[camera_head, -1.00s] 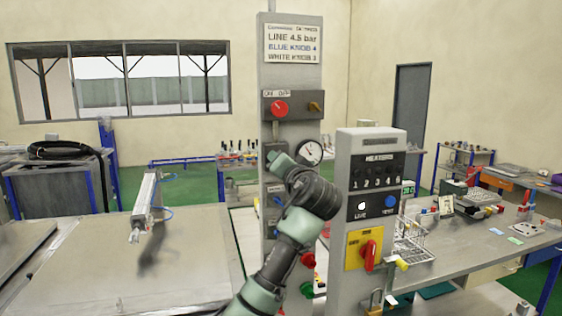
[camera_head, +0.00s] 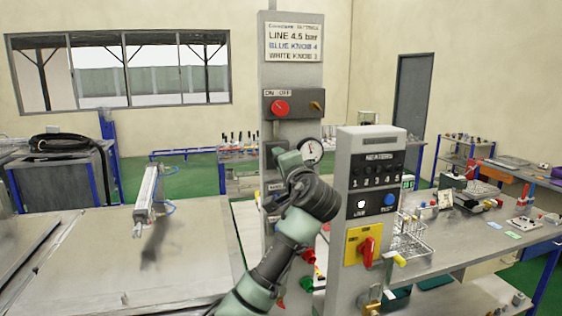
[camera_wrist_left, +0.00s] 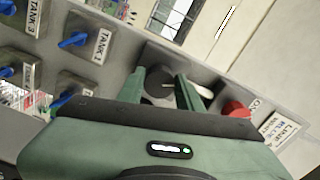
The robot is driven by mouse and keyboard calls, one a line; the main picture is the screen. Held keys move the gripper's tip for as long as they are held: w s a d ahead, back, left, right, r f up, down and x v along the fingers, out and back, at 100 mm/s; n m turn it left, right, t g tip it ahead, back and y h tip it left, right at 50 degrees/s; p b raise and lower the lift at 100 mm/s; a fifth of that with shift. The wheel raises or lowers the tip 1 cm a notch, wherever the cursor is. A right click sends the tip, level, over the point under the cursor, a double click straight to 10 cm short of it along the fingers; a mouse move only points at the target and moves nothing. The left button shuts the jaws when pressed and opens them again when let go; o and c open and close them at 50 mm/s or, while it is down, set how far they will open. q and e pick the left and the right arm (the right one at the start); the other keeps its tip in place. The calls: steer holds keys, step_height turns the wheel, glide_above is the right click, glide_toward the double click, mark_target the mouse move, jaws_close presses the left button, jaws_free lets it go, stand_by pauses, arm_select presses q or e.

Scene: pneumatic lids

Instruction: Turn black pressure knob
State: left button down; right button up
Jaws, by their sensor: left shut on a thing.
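The black pressure knob (camera_wrist_left: 158,90) sits on the tall grey panel (camera_head: 290,58) and shows as a dark round shape in the left wrist view. My left gripper (camera_wrist_left: 162,78) has its two green fingers on either side of the knob, shut on it. In the head view my wrist covers the knob and fingertips. The round white pressure gauge (camera_head: 310,150) is just right of my wrist; its needle is too small to read exactly. My right gripper is not in view.
A red knob (camera_head: 280,108) is above on the same panel. Blue valve handles (camera_wrist_left: 75,40) line the panel. A pneumatic cylinder (camera_head: 147,195) is over the left bench.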

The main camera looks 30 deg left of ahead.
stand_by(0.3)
arm_select(q)
steer(key=c, duration=0.9)
jaws_free()
steer(key=shift+d, duration=0.1)
steer(key=shift+c, duration=0.2)
steer(key=b+v, duration=0.4)
steer(key=v, duration=0.3)
steer(key=shift+s+d, duration=0.25)
